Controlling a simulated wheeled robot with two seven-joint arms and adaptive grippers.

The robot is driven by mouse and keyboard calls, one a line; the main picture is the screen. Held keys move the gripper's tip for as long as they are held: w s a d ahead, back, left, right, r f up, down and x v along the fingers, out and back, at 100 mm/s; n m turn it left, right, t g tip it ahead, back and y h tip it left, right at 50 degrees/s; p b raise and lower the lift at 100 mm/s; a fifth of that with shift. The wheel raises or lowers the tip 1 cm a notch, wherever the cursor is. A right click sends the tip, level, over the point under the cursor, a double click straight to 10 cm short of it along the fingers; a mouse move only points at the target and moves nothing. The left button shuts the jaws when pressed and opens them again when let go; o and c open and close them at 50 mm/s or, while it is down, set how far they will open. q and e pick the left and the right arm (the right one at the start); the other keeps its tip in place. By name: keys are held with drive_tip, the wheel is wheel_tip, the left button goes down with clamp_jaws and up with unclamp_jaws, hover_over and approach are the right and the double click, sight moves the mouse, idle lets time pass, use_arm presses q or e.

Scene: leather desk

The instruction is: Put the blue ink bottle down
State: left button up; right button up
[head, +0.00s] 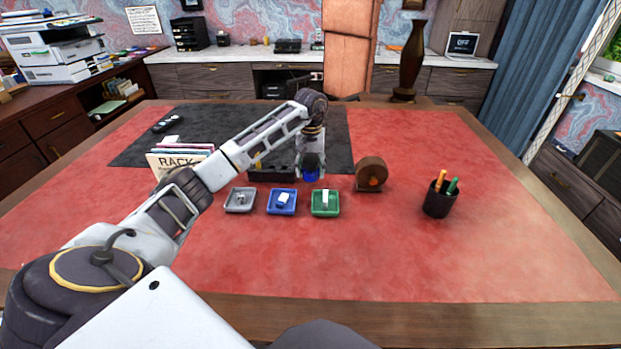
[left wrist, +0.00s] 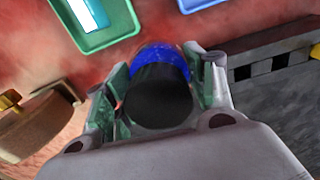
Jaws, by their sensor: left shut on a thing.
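The blue ink bottle (head: 310,175) is in the jaws of my left gripper (head: 311,164), just right of the dark slotted rack (head: 262,174) and behind the green tray (head: 325,208). In the left wrist view the bottle (left wrist: 172,58) has a black cap and a blue body, with a finger of my left gripper (left wrist: 163,80) on each side. My gripper is shut on it. I cannot tell whether the bottle's base touches the desk. My right gripper is not in view.
A grey tray (head: 240,207) and a blue tray (head: 282,208) hold small items. A brown tape dispenser (head: 370,173) stands right of the bottle, a black pen cup (head: 438,203) farther right. The red desk top (head: 400,260) is clear in front.

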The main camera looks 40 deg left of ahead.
sight(311, 177)
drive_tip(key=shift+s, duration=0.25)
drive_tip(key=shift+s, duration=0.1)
use_arm(q)
drive_tip(key=shift+f, duration=1.85)
drive_tip(key=o, duration=0.9)
drive_tip(key=shift+f, duration=0.15)
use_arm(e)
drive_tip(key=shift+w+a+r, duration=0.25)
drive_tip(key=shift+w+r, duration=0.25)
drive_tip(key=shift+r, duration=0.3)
